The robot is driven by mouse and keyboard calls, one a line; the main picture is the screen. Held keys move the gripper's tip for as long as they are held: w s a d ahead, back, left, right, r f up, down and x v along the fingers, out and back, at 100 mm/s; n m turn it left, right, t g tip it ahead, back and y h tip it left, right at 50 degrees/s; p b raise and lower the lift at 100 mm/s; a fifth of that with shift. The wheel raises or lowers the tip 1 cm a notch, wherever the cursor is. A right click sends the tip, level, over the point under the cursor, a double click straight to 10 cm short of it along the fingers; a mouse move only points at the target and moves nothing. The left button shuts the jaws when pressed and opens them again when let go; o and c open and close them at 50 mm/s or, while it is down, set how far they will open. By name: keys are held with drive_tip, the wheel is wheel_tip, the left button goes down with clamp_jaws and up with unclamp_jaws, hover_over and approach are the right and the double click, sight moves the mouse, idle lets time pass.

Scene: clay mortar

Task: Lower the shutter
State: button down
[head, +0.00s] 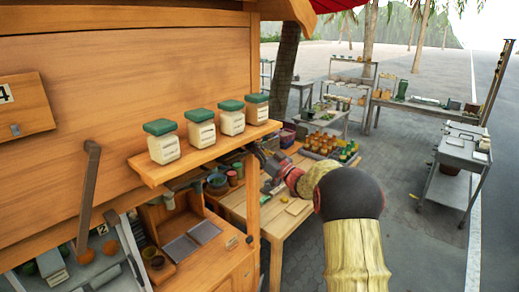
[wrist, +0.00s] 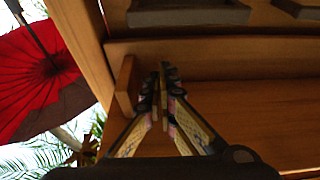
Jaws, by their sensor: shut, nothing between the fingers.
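A large plank panel (head: 150,75) stands upright across the upper left of the head view, above the jar shelf. A smaller wooden panel marked 4 (head: 22,108), with a small metal fitting, is at the far left. I cannot tell which of these is the shutter. My gripper (head: 259,156) is just below the right end of the shelf, beside the stall's post. In the wrist view my gripper (wrist: 163,75) has its fingers together and empty, in front of wooden boards and close to a short upright wooden piece (wrist: 125,88). I cannot tell whether they touch.
Several green-lidded jars (head: 200,128) stand on the wooden shelf (head: 150,180). A dark metal lever (head: 88,195) hangs at the left. A wooden table (head: 285,215) with pots and bottles lies below my arm.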

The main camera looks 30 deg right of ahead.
drive_tip(key=shift+w+a+f, duration=0.1)
drive_tip(key=shift+w+f, duration=0.05)
drive_tip(key=shift+f, duration=0.85)
drive_tip(key=shift+w+f, duration=0.1)
drive_tip(key=shift+f, duration=0.85)
drive_tip(key=shift+f, duration=0.1)
